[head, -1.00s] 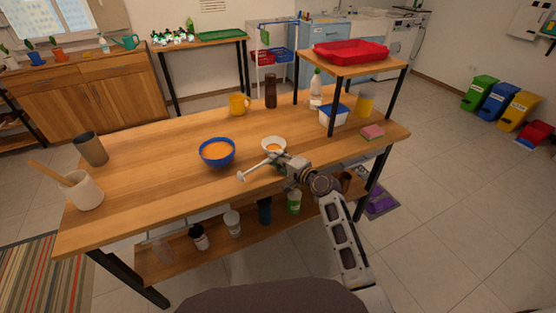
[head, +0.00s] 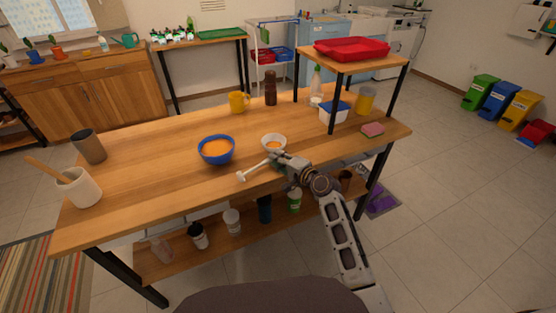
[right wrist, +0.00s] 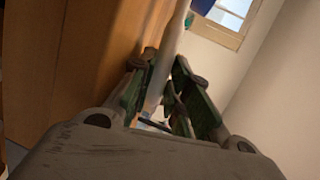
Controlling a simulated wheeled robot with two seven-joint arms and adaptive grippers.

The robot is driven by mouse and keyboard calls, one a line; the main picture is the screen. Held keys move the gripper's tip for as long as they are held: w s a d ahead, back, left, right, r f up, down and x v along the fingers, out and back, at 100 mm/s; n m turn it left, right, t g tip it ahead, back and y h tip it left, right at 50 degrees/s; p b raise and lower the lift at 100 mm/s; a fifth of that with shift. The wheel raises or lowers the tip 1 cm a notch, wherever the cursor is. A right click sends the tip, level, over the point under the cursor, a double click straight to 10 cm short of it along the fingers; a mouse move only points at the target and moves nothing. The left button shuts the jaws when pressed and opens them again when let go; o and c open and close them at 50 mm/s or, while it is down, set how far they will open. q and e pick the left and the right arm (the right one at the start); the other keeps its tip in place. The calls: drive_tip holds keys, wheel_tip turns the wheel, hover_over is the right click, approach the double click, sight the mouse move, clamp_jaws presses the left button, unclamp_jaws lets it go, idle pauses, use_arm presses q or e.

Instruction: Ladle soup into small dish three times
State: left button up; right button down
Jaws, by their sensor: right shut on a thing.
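A blue bowl (head: 216,157) with orange soup stands on the wooden table. A small white dish (head: 274,148) to its right has orange soup in it. My right gripper (head: 279,164) is shut on a white ladle (head: 252,173), just in front of the small dish. The ladle's head points left, near the table's front edge. The right wrist view shows the ladle's handle (right wrist: 166,65) between the green-padded fingers (right wrist: 160,100). Whether the ladle's head holds soup cannot be told. My left gripper is not in view.
A yellow mug (head: 238,102) and a brown bottle (head: 270,88) stand behind the bowls. A raised shelf with a red tray (head: 351,48) is at the right. A utensil crock (head: 79,187) and a dark cup (head: 90,147) stand at the left. The table's left middle is clear.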

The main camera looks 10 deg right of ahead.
drive_tip(key=c, duration=1.3)
unclamp_jaws()
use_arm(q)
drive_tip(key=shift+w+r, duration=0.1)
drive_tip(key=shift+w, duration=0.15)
use_arm(e)
drive_tip(key=shift+f, duration=0.1)
drive_tip(key=shift+s+f, duration=0.1)
drive_tip(key=shift+f, duration=0.1)
drive_tip(key=shift+v, duration=1.25)
drive_tip(key=shift+r+v, duration=0.15)
drive_tip(key=shift+v, duration=2.2)
drive_tip(key=shift+r+v, duration=0.15)
drive_tip(key=shift+v, duration=2.25)
drive_tip(key=shift+a, duration=0.1)
